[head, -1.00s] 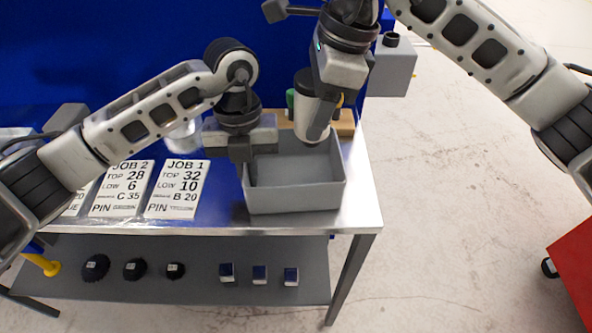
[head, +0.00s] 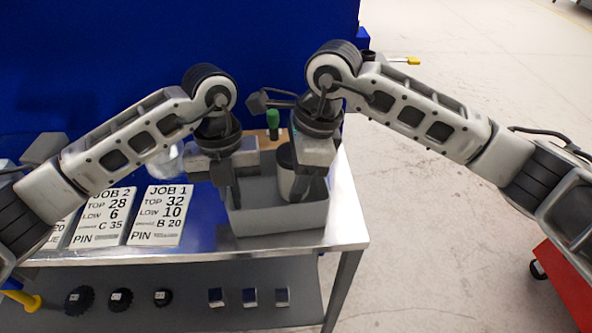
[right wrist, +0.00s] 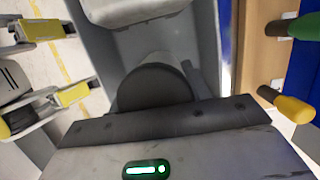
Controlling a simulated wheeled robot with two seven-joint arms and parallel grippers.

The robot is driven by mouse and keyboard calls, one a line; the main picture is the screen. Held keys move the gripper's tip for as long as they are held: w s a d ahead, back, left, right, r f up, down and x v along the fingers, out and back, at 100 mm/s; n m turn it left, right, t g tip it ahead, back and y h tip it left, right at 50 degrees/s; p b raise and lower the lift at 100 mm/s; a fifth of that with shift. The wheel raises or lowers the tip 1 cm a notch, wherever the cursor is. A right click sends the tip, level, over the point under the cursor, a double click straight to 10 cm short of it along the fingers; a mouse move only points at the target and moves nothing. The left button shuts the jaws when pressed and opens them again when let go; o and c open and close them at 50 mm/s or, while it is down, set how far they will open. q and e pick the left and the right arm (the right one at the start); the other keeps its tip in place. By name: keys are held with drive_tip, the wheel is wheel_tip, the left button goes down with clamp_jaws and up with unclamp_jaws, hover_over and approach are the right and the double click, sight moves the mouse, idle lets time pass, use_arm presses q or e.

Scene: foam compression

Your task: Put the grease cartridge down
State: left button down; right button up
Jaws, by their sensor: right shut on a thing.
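The grease cartridge (head: 287,184) is a white cylinder with a dark cap, upright inside the grey bin (head: 280,220) toward its right side. My right gripper (head: 305,188) is shut on it from above. The bin's front wall hides the lower end, so I cannot tell whether it touches the bin floor. In the right wrist view, the cartridge's dark round end (right wrist: 155,86) shows between grey bin walls. My left gripper (head: 230,190) is at the bin's left wall, fingers pointing down; I cannot tell whether they close on it.
The bin stands on a metal table (head: 345,215) near its right end. Job cards (head: 158,215) lie left of it. A green-handled tool (head: 273,120) stands behind the bin; a yellow handle (right wrist: 292,106) shows in the right wrist view. Black knobs and small blocks sit on the lower shelf.

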drive_tip(key=o, duration=1.1)
drive_tip(key=shift+f, duration=0.1)
drive_tip(key=shift+o, duration=0.2)
drive_tip(key=v, duration=1.2)
drive_tip(key=shift+d, duration=0.1)
use_arm(q)
drive_tip(key=c, duration=1.6)
unclamp_jaws()
drive_tip(key=shift+o, duration=0.2)
drive_tip(key=shift+r, duration=0.1)
